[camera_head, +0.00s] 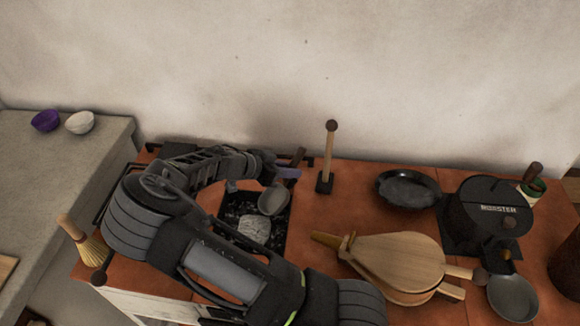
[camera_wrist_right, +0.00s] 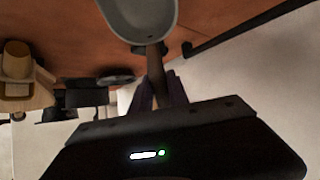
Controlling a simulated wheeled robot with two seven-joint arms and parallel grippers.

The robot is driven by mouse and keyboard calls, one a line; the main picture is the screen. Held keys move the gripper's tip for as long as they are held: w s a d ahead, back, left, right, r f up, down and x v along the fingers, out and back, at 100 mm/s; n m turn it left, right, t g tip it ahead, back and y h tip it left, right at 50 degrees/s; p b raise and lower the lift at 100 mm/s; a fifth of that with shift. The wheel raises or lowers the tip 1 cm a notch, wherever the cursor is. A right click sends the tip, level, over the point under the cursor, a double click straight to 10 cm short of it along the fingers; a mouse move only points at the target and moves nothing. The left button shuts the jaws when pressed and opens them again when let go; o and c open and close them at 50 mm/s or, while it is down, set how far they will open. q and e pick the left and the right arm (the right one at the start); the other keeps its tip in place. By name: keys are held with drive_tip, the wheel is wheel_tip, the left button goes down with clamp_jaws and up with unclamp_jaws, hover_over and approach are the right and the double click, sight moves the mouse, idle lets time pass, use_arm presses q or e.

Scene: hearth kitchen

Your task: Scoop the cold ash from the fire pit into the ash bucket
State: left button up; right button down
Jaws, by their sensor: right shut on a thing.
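The fire pit (camera_head: 283,232) is a dark square opening in the red-brown top, partly hidden behind my right arm. Pale grey ash (camera_head: 254,230) lies in it. My right gripper (camera_head: 286,173) is shut on the dark handle of a grey scoop, above the pit's back edge. The scoop bowl (camera_head: 273,201) hangs over the pit, near the ash. In the right wrist view the fingers (camera_wrist_right: 158,92) clasp the handle, with the scoop bowl (camera_wrist_right: 140,18) beyond. I cannot tell whether the bowl holds ash. I cannot identify the ash bucket for sure. My left gripper is not in view.
Wooden bellows (camera_head: 395,262) lie right of the pit. A post with a ball top (camera_head: 328,160) stands behind. A black pan (camera_head: 408,188), a black roaster (camera_head: 490,212) and a grey pan (camera_head: 513,298) are at right. A brush (camera_head: 90,248) is at left; two bowls (camera_head: 80,123) sit beyond.

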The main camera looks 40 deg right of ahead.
drive_tip(key=shift+a+f+b, duration=0.3)
drive_tip(key=shift+a+f, duration=0.1)
drive_tip(key=shift+f, duration=0.35)
drive_tip(key=shift+a+f+b, duration=0.3)
drive_tip(key=shift+a+f, duration=0.1)
drive_tip(key=shift+f, duration=0.35)
drive_tip(key=shift+w+a+f+b, duration=0.15)
drive_tip(key=shift+a+b, duration=0.1)
drive_tip(key=shift+a, duration=1.25)
drive_tip(key=shift+w+a+r+b, duration=0.1)
drive_tip(key=shift+a+b, duration=0.1)
drive_tip(key=shift+a, duration=1.25)
wheel_tip(320, 180, up, 7)
drive_tip(key=y+p, duration=0.4)
drive_tip(key=p, duration=0.4)
drive_tip(key=shift+p, duration=0.3)
wheel_tip(320, 180, up, 8)
drive_tip(key=y+p, duration=0.3)
drive_tip(key=p, duration=0.1)
hover_over(284, 190)
drive_tip(key=w+a, duration=0.1)
drive_tip(key=a, duration=0.4)
drive_tip(key=shift+d+t, duration=0.2)
drive_tip(key=shift+t, duration=0.2)
